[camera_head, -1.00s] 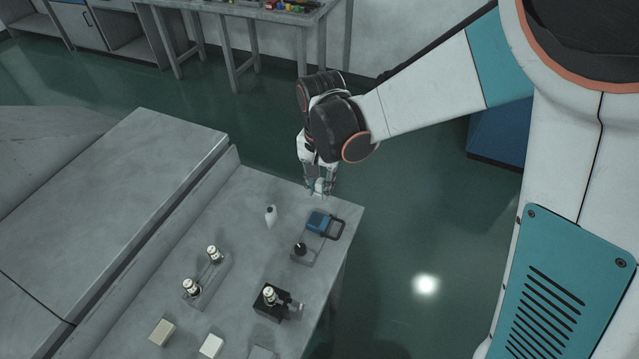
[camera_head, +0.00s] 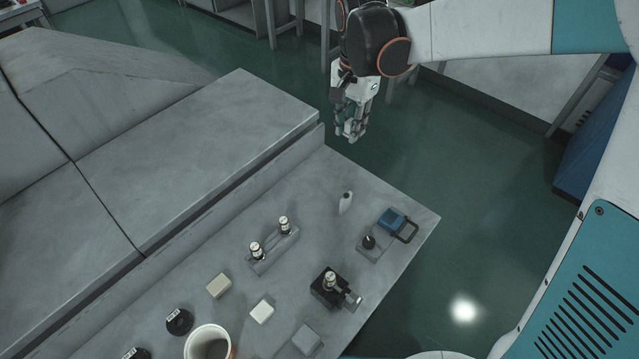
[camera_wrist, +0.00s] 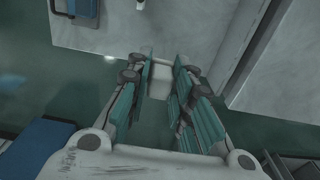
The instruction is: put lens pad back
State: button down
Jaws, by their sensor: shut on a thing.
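My gripper (camera_head: 350,132) hangs beyond the far edge of the grey table (camera_head: 385,200), with its fingers pointing down. In the wrist view, my gripper (camera_wrist: 160,85) is shut on a small pale block (camera_wrist: 160,80), which I take to be the lens pad. The block sits between the fingertips and its lower part is hidden by them. In the head view only a pale bit shows at the fingertips. The tabletop also appears at the top of the wrist view (camera_wrist: 110,40).
On the table stand a white bottle (camera_head: 346,202), a blue-topped device (camera_head: 392,219), a holder with two small cylinders (camera_head: 275,252), a black fixture (camera_head: 325,289), a beige block (camera_head: 219,286), a white block (camera_head: 262,311), a grey block (camera_head: 306,340) and a cup (camera_head: 208,343).

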aim_at(344, 186)
notch_tip(344, 186, down, 20)
jog(key=b, duration=0.6)
jog(key=shift+a+r, duration=0.1)
jog(key=shift+r, duration=0.15)
jog(key=shift+f+b, duration=0.2)
jog(key=shift+b, duration=0.15)
jog(key=c, duration=1.4)
grip_release()
jog(key=shift+r, duration=0.15)
notch_tip(344, 186, up, 12)
jog(key=p, duration=0.4)
